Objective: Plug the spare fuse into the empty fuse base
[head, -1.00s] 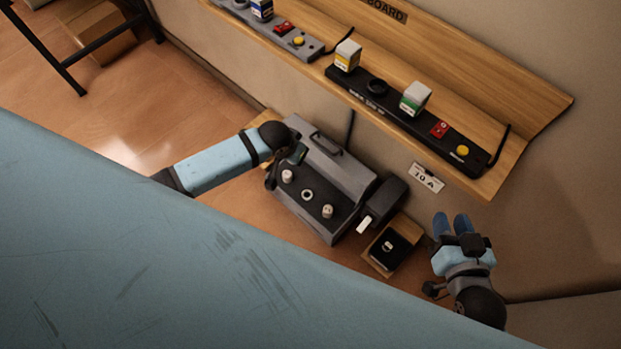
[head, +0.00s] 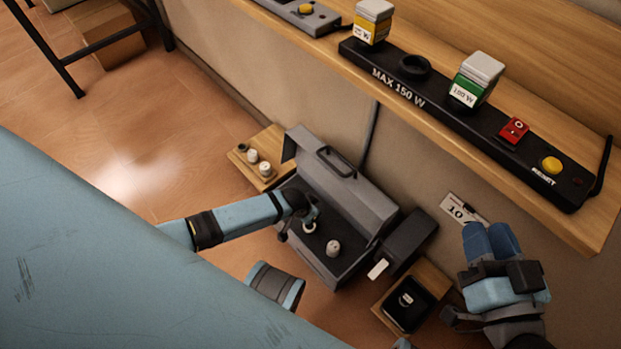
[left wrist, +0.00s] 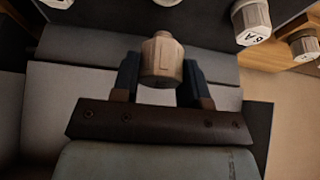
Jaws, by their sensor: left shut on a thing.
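My left gripper (head: 306,207) is over the dark sloped face of the grey fuse box (head: 345,190). In the left wrist view, its two blue fingers (left wrist: 160,80) are shut on a beige-white fuse (left wrist: 162,58). In the head view the held fuse is mostly hidden by the gripper. I cannot tell whether the held fuse touches the base. My right gripper (head: 490,240) is far right, away from the box; its finger gap is unclear.
A wooden block (head: 246,171) with several fuses stands left of the box. A small wooden tray with a black insert (head: 405,306) lies at right, beside the box's dark side unit (head: 408,243).

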